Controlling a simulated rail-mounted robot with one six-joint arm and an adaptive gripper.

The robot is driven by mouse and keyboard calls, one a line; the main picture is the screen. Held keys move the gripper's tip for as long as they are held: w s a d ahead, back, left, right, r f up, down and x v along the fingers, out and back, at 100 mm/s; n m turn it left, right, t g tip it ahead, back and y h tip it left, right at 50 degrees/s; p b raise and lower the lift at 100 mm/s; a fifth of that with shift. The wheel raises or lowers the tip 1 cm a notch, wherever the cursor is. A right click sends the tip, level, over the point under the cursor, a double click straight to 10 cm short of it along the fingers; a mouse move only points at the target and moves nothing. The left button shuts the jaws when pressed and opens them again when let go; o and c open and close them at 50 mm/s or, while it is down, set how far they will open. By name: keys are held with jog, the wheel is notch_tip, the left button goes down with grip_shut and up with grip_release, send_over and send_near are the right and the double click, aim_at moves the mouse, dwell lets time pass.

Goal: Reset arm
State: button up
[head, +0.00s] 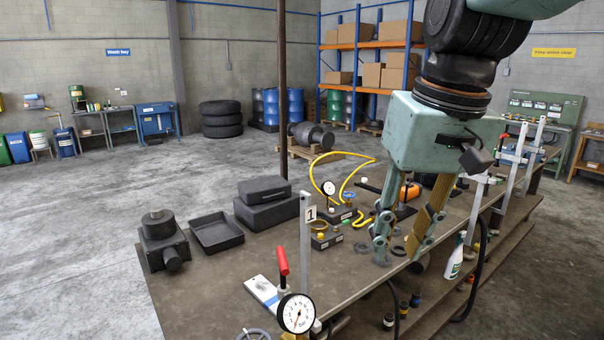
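My arm comes in from the top right of the head view, with its pale green gripper body hanging over the right part of the workbench (190,285). My gripper (399,256) points down, and its two fingers stand apart with a gap between the tips. I see nothing held between them. Dark rings (361,247) lie by the fingertips; whether the tips touch the bench cannot be told. The gripper body and fingers hide part of the bench behind them.
A black tray (216,232), a dark housing (162,242) and black cases (268,205) stand on the bench's left. The bench's front-left surface is clear.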

jog(key=s+d+f+t+b, duration=0.1)
jog(key=s+d+f+b, duration=0.1)
jog(key=s, duration=0.7)
jog(key=s+d+f+m+h+b, duration=0.1)
jog(key=s+d+f, duration=0.2)
jog(key=s, duration=0.7)
jog(key=shift+s+f+t+b, duration=0.2)
jog(key=shift+f+t+b, duration=0.2)
jog(key=shift+f, duration=0.9)
jog(key=shift+d, duration=0.1)
